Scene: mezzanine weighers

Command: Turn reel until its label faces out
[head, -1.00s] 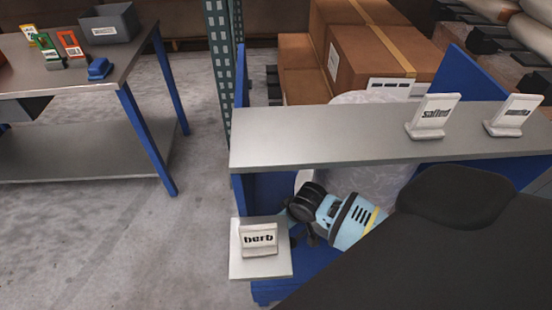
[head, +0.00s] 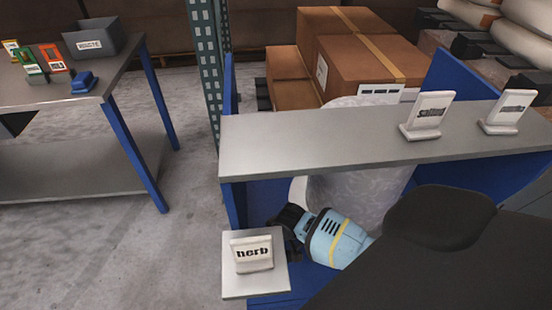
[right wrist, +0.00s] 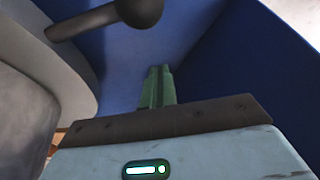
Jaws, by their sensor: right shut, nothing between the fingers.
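The reel (head: 350,200) is a large pale roll with a mottled face, standing in the blue bay under the grey shelf. The shelf hides its middle, and I see no label on the part that shows. In the right wrist view a pale curved flange (right wrist: 45,75), apparently the reel's, fills the left side, and a dark round-ended rod (right wrist: 135,12) sticks out above. My right gripper's green fingers (right wrist: 157,88) are together and empty, pointing at the blue panel and apart from the rod. In the head view my light-blue right forearm reaches in front of the reel. My left gripper is out of view.
The grey shelf (head: 300,142) crosses above my right arm, carrying two white label stands (head: 428,115). A small plate with a "herb" stand (head: 252,253) juts out beside my wrist. Cartons (head: 365,62) stand behind. A workbench (head: 70,85) is at left, with clear floor between.

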